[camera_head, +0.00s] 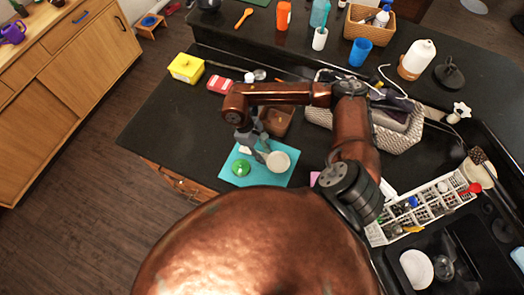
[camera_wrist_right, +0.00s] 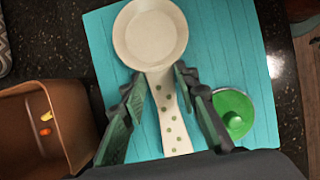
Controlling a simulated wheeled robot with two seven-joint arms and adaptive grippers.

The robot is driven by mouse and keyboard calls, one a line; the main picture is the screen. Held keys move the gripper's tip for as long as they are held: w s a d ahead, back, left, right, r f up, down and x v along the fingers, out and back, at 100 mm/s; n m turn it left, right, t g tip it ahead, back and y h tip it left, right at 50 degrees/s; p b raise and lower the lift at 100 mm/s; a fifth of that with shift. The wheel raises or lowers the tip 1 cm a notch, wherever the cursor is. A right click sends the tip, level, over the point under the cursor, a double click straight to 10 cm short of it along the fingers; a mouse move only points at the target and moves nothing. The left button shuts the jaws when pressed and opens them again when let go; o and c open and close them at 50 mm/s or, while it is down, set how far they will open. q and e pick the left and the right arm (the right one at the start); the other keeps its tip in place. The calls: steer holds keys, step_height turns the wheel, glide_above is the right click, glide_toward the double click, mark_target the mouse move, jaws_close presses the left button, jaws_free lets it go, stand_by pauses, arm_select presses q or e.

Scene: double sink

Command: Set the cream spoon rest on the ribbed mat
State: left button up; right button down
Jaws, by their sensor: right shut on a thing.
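The cream spoon rest (camera_head: 278,161) shows at the right part of the turquoise ribbed mat (camera_head: 225,176). In the right wrist view the spoon rest (camera_wrist_right: 150,35) has a round bowl and a handle with green dots. My right gripper (camera_head: 262,152) is over the mat, shut on that handle, with a finger on each side (camera_wrist_right: 158,76). The spoon rest lies within the outline of the mat (camera_wrist_right: 100,30); whether it touches the mat or hangs just above it I cannot tell. My left gripper is not in view.
A green round lidded thing (camera_head: 241,169) sits on the mat, close to the right gripper (camera_wrist_right: 234,112). A brown bin (camera_head: 277,121) stands behind the mat. A woven basket (camera_head: 399,139) and a white dish rack (camera_head: 427,208) are to the right. Dark counter left of the mat is clear.

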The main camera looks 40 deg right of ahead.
steer(key=shift+f, duration=0.4)
steer(key=shift+f+b, duration=0.2)
steer(key=shift+b, duration=0.1)
steer(key=c, duration=1.5)
jaws_free()
steer(key=shift+r, duration=0.1)
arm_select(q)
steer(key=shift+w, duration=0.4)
arm_select(e)
steer(key=shift+r+p, duration=0.2)
steer(key=shift+p, duration=0.15)
arm_select(q)
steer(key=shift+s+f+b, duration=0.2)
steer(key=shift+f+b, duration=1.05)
steer(key=shift+b, duration=0.2)
arm_select(e)
steer(key=v, duration=1.2)
steer(key=shift+a+f, duration=0.1)
